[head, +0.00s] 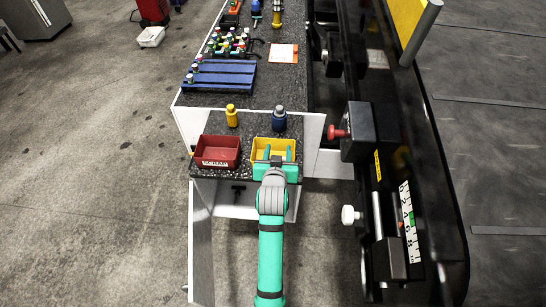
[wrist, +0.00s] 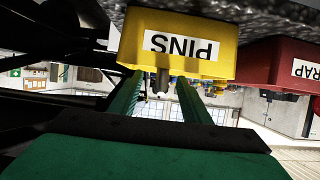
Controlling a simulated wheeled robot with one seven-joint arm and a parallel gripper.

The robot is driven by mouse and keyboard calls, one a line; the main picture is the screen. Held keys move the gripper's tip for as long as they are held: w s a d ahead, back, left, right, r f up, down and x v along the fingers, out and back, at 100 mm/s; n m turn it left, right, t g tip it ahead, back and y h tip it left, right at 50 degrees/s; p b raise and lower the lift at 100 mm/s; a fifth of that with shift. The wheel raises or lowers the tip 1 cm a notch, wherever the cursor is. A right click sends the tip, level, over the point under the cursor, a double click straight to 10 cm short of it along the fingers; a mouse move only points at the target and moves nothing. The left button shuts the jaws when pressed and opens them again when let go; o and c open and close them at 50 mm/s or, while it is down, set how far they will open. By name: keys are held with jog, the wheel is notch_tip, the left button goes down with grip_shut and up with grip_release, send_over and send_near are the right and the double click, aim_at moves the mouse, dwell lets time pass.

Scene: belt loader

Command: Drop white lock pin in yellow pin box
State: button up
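The yellow pin box (head: 256,143) stands at the near end of the dark speckled bench. In the wrist view it appears upside down with its PINS label (wrist: 182,46). My gripper (head: 276,154) is at the front of the box, its green fingertips seen against it. In the wrist view my gripper (wrist: 160,92) has its two fingers well apart, with nothing clearly held between them. A white round knob (head: 348,215), which looks like the white lock pin, sticks out from the left side of the black loader. Its shaft is not clearly visible.
A red scrap box (head: 217,153) stands left of the yellow box. A yellow bottle (head: 232,116) and a blue bottle (head: 279,118) stand behind. A blue rack (head: 222,76) lies farther back. A red knob (head: 338,133) juts from the loader (head: 361,125).

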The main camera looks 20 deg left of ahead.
jog(key=shift+s, duration=0.1)
jog(key=v, duration=1)
jog(key=shift+s+r, duration=0.15)
jog(key=shift+s, duration=0.1)
jog(key=s+d+f+m+t+h, duration=0.1)
jog(key=s+d+f, duration=0.4)
jog(key=s, duration=0.3)
jog(key=s+d+f+m+h, duration=0.1)
jog(key=s+d+f, duration=0.4)
jog(key=s, duration=0.3)
jog(key=s+d+r+h, duration=0.1)
jog(key=s+d, duration=0.2)
jog(key=s, duration=0.6)
jog(key=s+d+r+m+t, duration=0.1)
jog(key=s+d+r, duration=0.1)
jog(key=s, duration=0.6)
jog(key=shift+s+d+r+h, duration=0.25)
jog(key=shift+s+d+h, duration=0.15)
jog(key=shift+d, duration=0.3)
